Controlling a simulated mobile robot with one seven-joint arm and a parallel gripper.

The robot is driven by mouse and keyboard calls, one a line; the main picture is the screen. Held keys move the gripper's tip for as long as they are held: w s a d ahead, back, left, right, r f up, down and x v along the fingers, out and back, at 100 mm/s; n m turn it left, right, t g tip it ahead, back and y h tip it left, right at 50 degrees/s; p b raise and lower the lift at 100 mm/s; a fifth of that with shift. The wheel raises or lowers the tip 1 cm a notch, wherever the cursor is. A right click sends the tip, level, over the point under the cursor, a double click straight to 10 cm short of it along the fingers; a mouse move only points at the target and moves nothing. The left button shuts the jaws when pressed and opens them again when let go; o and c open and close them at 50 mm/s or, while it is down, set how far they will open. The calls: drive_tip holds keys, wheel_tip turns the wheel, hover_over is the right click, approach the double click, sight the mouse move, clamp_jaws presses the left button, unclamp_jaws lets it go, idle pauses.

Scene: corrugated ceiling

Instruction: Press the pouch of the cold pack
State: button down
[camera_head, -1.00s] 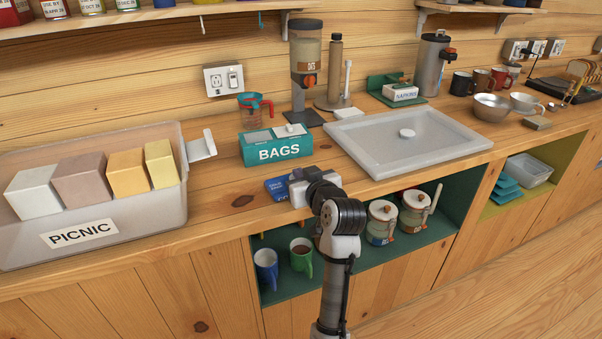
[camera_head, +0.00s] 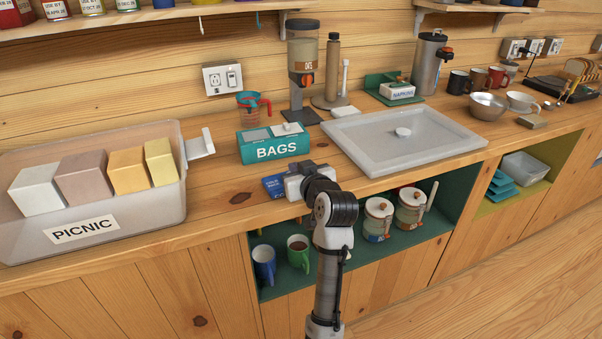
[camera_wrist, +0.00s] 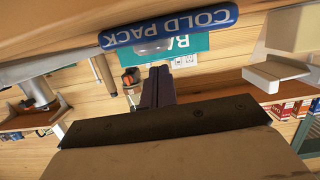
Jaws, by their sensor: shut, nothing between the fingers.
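The cold pack (camera_head: 275,186) is a flat blue pouch lying on the wooden counter, in front of the teal BAGS box (camera_head: 262,146). In the wrist view the blue cold pack (camera_wrist: 168,26) shows its white lettering, near the top of the picture. My gripper (camera_head: 290,184) is at the right side of the pouch in the head view, partly covering it. In the wrist view my gripper's dark fingers (camera_wrist: 158,82) are together and hold nothing. They appear close to the pouch; I cannot tell whether they touch it.
A clear PICNIC bin (camera_head: 150,218) with several blocks stands at the left. A pale sink tray (camera_head: 350,150) lies at the right. Below are open shelves with mugs (camera_head: 298,252) and jars.

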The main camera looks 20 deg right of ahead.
drive_tip(key=r+b+v, duration=0.1)
drive_tip(key=b+v, duration=0.2)
drive_tip(key=v, duration=0.7)
drive_tip(key=shift+r, duration=0.2)
drive_tip(key=shift+s, duration=0.15)
